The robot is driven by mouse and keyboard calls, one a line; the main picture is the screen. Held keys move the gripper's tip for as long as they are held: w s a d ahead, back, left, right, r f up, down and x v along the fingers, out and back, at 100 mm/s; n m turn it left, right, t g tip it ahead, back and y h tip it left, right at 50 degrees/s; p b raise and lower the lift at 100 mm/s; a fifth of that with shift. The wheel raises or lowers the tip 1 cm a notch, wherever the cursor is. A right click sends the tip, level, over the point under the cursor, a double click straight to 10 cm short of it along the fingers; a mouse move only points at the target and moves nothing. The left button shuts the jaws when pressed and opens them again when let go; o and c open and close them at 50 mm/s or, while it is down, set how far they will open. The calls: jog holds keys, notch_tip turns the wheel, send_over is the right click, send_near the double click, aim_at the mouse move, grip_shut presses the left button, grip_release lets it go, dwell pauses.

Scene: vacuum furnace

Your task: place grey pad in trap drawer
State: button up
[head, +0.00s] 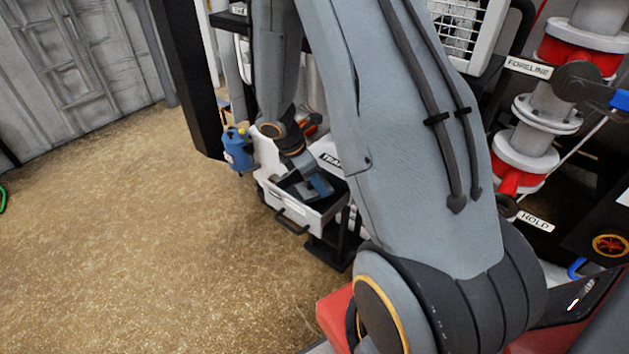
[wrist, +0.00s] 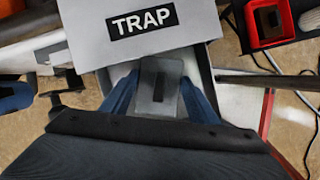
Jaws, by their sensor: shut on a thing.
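The trap drawer (head: 279,206) is pulled open in the head view, a white drawer with a dark inside and a black handle. My gripper (head: 318,187) is over the drawer's opening or partly inside it; the exact height is unclear. In the wrist view, the blue fingers of my gripper (wrist: 158,96) are shut on the sides of the grey pad (wrist: 173,76), a flat plate with a dark slot. The pad lies just in front of the white housing (wrist: 185,38) labelled TRAP. The drawer floor is mostly hidden by my gripper and the pad.
A blue bottle-like object (head: 237,152) hangs left of the drawer. A red tray (wrist: 290,38) is at the upper right in the wrist view. Red and white foreline pipework (head: 527,150) stands at right. The floor (head: 120,230) at left is clear.

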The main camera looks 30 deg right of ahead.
jog(key=shift+a+f, duration=0.1)
jog(key=shift+f, duration=0.75)
jog(key=o, duration=1.1)
jog(key=shift+f, duration=0.1)
jog(key=shift+o, duration=0.2)
jog(key=v, duration=1.2)
jog(key=s+a+r+m+y, duration=0.4)
jog(key=s+a+m, duration=0.6)
jog(key=s+m, duration=0.5)
notch_tip(320, 180, up, 2)
jog(key=shift+r+m+t, duration=0.15)
jog(key=shift+m+t, duration=0.15)
jog(key=shift+m, duration=0.9)
